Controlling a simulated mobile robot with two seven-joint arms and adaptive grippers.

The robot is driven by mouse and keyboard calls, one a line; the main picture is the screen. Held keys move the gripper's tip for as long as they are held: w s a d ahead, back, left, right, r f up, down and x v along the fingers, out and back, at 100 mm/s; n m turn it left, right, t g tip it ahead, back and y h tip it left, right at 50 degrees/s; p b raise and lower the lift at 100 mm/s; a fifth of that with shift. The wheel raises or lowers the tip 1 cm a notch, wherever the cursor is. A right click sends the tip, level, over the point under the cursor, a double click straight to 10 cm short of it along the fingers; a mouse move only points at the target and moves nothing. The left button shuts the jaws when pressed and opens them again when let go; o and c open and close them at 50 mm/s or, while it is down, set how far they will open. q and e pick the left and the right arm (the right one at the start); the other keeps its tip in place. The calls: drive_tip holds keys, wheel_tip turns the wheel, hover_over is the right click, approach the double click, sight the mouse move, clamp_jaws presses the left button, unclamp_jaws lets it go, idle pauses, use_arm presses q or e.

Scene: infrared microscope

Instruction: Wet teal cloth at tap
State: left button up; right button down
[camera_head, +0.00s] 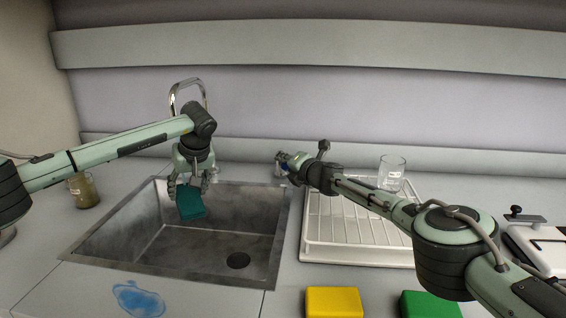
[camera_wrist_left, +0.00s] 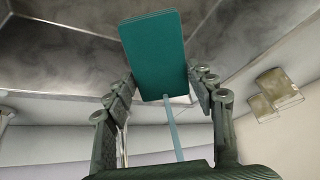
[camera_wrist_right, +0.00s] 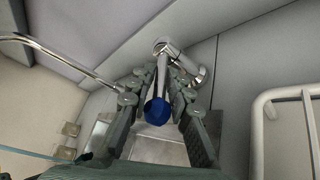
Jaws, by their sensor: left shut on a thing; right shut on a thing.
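The teal cloth (camera_head: 190,204) is a folded block held over the sink (camera_head: 252,212); it also shows in the left wrist view (camera_wrist_left: 154,48). My left gripper (camera_head: 190,184) points down and is shut on it. A thin pale-blue stream of water (camera_wrist_left: 174,130) reaches the cloth between the fingers. The tap's curved chrome spout (camera_head: 187,84) rises behind my left gripper, its outlet hidden. My right gripper (camera_head: 287,164) is shut on the tap lever (camera_wrist_right: 158,88), which has a blue end (camera_wrist_right: 157,111), right of the sink.
A white drying rack (camera_head: 345,257) with a glass beaker (camera_head: 392,172) stands right of the sink. A yellow block (camera_head: 334,301) and a green block (camera_head: 430,303) lie in front. A blue puddle (camera_head: 138,299) is at front left. A brownish jar (camera_head: 84,191) stands left.

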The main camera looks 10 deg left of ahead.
drive_tip(key=shift+s+a+f, duration=0.1)
drive_tip(key=shift+s+f, duration=0.05)
drive_tip(key=shift+f, duration=0.05)
drive_tip(key=c, duration=1.6)
unclamp_jaws()
drive_tip(key=shift+r, duration=0.15)
drive_tip(key=shift+r, duration=0.25)
wheel_tip(320, 180, up, 10)
drive_tip(key=shift+s+f, duration=0.1)
drive_tip(key=shift+w+f, duration=0.25)
drive_tip(key=shift+s+r, duration=0.1)
drive_tip(key=shift+r, duration=0.05)
